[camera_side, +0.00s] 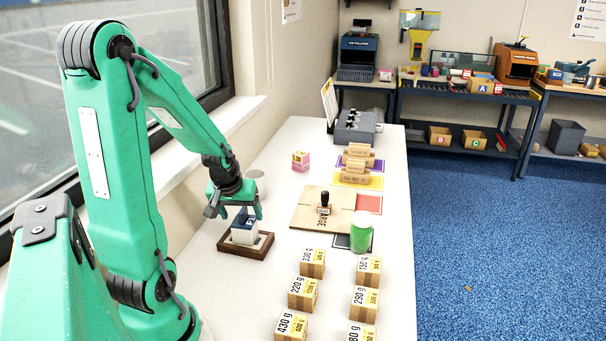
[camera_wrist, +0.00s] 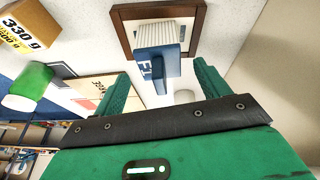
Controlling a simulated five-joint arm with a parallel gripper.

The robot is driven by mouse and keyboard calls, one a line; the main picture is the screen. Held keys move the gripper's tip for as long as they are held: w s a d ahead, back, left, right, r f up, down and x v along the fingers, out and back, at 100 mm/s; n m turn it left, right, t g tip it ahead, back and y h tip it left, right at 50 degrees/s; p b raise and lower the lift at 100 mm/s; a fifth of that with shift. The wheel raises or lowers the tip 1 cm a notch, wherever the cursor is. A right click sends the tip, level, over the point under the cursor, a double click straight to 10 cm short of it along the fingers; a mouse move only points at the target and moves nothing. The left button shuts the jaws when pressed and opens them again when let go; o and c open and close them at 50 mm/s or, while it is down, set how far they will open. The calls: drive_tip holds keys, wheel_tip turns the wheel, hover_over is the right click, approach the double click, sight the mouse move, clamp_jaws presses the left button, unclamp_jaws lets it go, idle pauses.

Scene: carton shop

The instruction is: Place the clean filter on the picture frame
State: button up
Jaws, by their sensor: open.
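The clean filter (camera_side: 244,229) is a white pleated block with a dark blue label. It stands on the brown wooden picture frame (camera_side: 262,250), which lies flat on the white table. In the wrist view the filter (camera_wrist: 157,34) shows its pleats and blue face, inside the outline of the frame (camera_wrist: 201,24). My gripper (camera_side: 237,209) is open just above the filter, fingers on either side of its top. In the wrist view my open gripper (camera_wrist: 160,80) shows clear gaps between its fingers and the filter. Contact between filter and frame is partly hidden.
Several weight cartons (camera_side: 303,294) stand in front right of the frame. A flat cardboard piece (camera_side: 306,215) with a stamp (camera_side: 324,203) and a green-white cylinder (camera_side: 361,233) lie to the right. The window wall borders the left.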

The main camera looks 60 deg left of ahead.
drive_tip(key=v, duration=0.9)
drive_tip(key=shift+r, duration=0.15)
drive_tip(key=shift+d, duration=0.1)
drive_tip(key=shift+d, duration=0.1)
idle(0.4)
drive_tip(key=d+r+m+t+h, duration=0.1)
drive_tip(key=d+r+m, duration=0.2)
drive_tip(key=d, duration=0.7)
drive_tip(key=d+r+m+t+h, duration=0.1)
drive_tip(key=d+r+m, duration=0.2)
drive_tip(key=d+m, duration=0.4)
drive_tip(key=d, duration=0.3)
drive_tip(key=shift+s+r+m+t+h, duration=0.25)
drive_tip(key=shift+r+m+t+h, duration=0.05)
drive_tip(key=shift+r, duration=0.1)
